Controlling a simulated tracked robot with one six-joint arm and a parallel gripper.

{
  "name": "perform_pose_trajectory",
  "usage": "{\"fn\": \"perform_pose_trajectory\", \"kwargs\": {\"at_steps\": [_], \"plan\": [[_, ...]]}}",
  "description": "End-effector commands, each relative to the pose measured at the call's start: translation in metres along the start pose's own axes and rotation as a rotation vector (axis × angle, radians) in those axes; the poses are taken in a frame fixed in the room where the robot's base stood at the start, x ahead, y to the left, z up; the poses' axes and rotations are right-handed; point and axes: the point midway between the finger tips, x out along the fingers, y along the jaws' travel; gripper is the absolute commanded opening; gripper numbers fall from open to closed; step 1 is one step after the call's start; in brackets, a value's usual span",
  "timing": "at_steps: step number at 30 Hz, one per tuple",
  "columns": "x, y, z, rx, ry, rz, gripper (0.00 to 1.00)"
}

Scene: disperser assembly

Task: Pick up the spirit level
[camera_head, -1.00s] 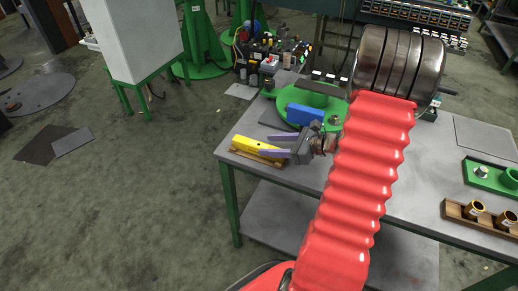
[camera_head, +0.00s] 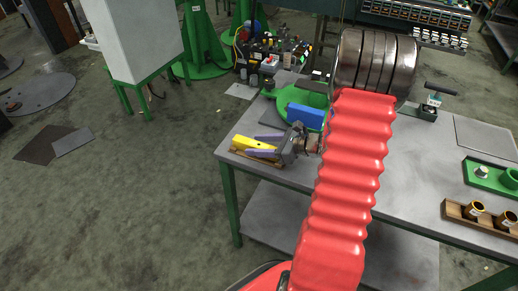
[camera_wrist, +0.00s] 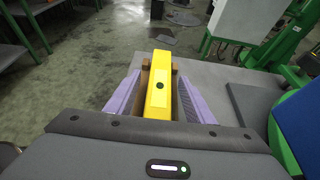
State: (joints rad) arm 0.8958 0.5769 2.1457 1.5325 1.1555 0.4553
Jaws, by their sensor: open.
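The yellow spirit level (camera_head: 256,143) lies in a brown wooden holder (camera_head: 240,153) at the left end of the grey table. In the wrist view the spirit level (camera_wrist: 160,84) runs lengthwise away from me, with a dark round spot on top. My gripper (camera_head: 264,146) is open, and its purple fingers (camera_wrist: 158,98) stand on either side of the spirit level and its holder. A gap shows between each finger and the yellow body. The near end of the level is hidden behind my gripper's body in the wrist view.
A green round fixture (camera_head: 285,98) and a blue block (camera_head: 305,116) stand close behind my gripper. The table's left edge (camera_head: 222,152) is near the holder. A wooden tray with brown cups (camera_head: 476,208) and a green tray (camera_head: 485,178) sit at the right.

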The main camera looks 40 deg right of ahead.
Motion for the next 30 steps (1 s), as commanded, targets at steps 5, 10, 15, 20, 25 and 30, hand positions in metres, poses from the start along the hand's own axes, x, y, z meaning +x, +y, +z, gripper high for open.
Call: {"fn": "perform_pose_trajectory", "kwargs": {"at_steps": [5, 10, 15, 20, 25, 30], "plan": [[-0.0002, 0.0, 0.0, 0.0, 0.0, 0.0, 0.48], [-0.0003, 0.0, -0.0001, 0.0, 0.0, 0.0, 0.36], [-0.0004, 0.0, -0.0001, 0.0, 0.0, 0.0, 0.25], [-0.0004, -0.0001, -0.0001, 0.0, 0.0, 0.0, 0.13], [-0.0004, -0.0002, -0.0001, 0.0, 0.0, -0.001, 0.01], [-0.0005, -0.0004, 0.0004, 0.0, -0.001, -0.001, 0.0]]}}
